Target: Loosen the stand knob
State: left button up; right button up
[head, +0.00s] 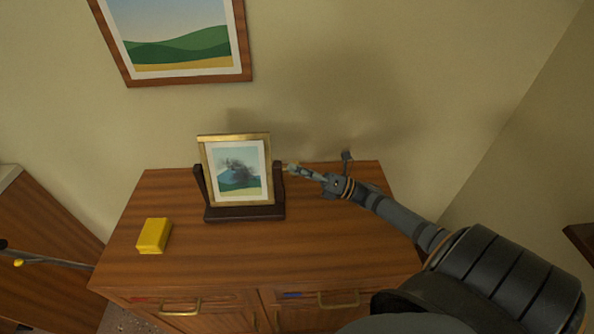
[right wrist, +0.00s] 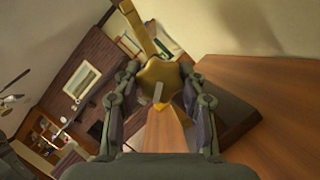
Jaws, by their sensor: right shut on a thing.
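A picture frame (head: 237,172) with a gold rim stands upright in a dark wooden stand (head: 245,212) on the dresser. The stand knob (right wrist: 160,82) is brass-coloured and lobed, and sits on the stand's right side. My right gripper (head: 293,169) reaches in from the right and is shut on the knob. In the right wrist view its two fingers (right wrist: 160,92) lie on either side of the knob. The fingers hide most of the knob in the head view.
A yellow box (head: 154,235) lies on the dresser top (head: 215,255), left of the stand. A landscape picture (head: 180,40) hangs on the wall above. The dresser's front is clear of objects on top.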

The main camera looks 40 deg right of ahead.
aim_at(297, 164)
jog(key=o, duration=1.2)
jog(key=shift+c, duration=0.2)
notch_tip(297, 164, up, 10)
jog(key=shift+f, duration=0.1)
